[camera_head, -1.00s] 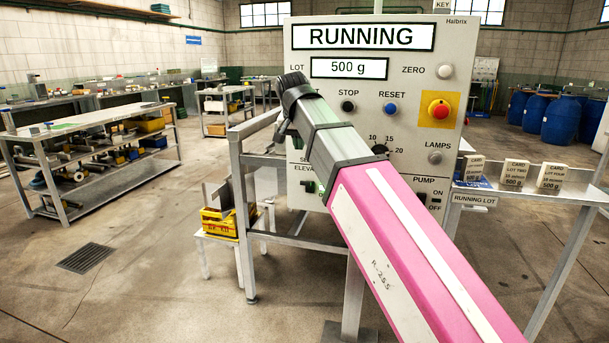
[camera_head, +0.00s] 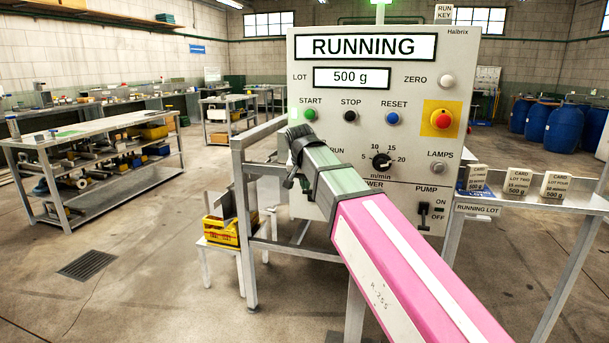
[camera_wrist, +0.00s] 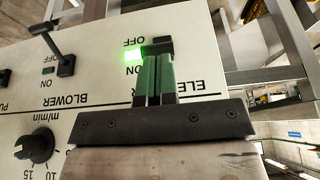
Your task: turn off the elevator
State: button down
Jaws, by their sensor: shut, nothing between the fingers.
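The grey control panel (camera_head: 450,90) reads RUNNING and 500 g in the head view. In the wrist view the panel is seen upside down. There the elevator switch (camera_wrist: 160,44) shows as a black part at my fingertips, mostly hidden behind them. Its OFF mark lies at the top and its ON mark below. A bright green elevator lamp (camera_wrist: 134,53) glows just left of the fingers. My gripper (camera_wrist: 155,60) is shut and empty, in front of or against the switch; I cannot tell whether it touches. My arm hides this panel area in the head view.
The blower switch (camera_wrist: 66,64), with its dark lamp, stands left of my fingers in the wrist view. The speed dial (camera_head: 381,162), pump switch (camera_head: 424,215) and red stop button (camera_head: 441,119) are nearby. A metal frame (camera_head: 240,220) stands left of the panel.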

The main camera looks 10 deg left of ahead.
jog(key=shift+w+f, duration=0.3)
jog(key=shift+f, duration=0.3)
jog(key=shift+s+f, duration=0.1)
jog(key=shift+s, duration=0.05)
